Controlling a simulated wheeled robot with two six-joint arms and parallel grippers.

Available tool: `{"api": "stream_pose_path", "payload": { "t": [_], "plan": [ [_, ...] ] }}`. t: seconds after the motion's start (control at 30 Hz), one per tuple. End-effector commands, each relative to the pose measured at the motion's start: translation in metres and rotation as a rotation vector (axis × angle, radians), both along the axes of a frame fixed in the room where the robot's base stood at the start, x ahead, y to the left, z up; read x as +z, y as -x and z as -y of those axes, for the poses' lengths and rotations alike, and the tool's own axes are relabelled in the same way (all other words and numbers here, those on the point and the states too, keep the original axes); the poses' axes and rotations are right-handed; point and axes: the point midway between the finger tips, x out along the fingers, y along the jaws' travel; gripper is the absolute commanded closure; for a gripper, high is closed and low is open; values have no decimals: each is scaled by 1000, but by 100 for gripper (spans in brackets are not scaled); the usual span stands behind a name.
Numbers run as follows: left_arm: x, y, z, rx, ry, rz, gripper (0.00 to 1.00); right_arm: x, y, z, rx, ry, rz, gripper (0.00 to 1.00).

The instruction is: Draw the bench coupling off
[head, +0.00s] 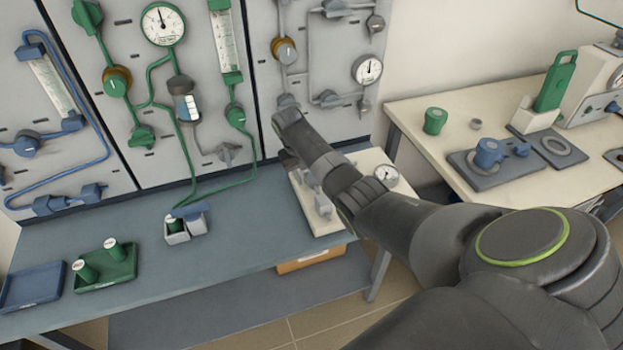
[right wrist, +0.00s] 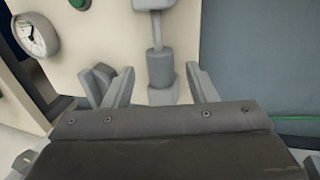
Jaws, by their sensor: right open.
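A cream board (head: 327,222) with grey fittings and a round gauge (head: 386,175) lies on the bench's right end. In the right wrist view, a grey cylindrical fitting (right wrist: 160,64), which looks like the bench coupling, stands on this board. My right gripper (right wrist: 161,78) is open, with one finger to each side of the fitting in the picture. I see no clear contact. In the head view my right gripper (head: 289,160) is over the back of the board, and my arm hides part of the fittings. My left gripper is not in view.
A wall panel with green, blue and grey pipework stands behind the bench (head: 250,225). A small grey holder (head: 176,237), a green tray (head: 112,270) with green-and-white pieces and a blue tray (head: 32,288) are to the left. A cream side table (head: 440,165) stands at the right.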

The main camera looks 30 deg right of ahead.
Motion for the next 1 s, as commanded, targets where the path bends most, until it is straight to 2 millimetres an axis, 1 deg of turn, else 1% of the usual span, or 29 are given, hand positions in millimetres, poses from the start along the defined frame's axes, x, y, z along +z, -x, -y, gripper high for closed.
{"api": "stream_pose_path", "payload": {
  "t": [0.03, 0.2, 0.33, 0.57, 0.6, 0.9, 1.0],
  "plan": [
    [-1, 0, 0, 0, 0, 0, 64, -9, 1, 2, -1, 0, -3, 48],
    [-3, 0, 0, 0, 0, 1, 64, -25, 2, 6, -1, 0, -2, 48],
    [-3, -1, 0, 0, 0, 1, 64, -30, 2, 8, 1, 0, -1, 48],
    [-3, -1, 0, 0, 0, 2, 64, -30, 2, 8, 0, 0, -1, 48],
    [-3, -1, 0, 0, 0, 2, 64, -30, 2, 8, 0, 0, -1, 50],
    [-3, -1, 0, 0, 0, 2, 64, -30, 2, 8, 0, 0, 0, 89],
    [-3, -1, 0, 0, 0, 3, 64, -30, 2, 8, 0, 0, 0, 100]
  ]
}}
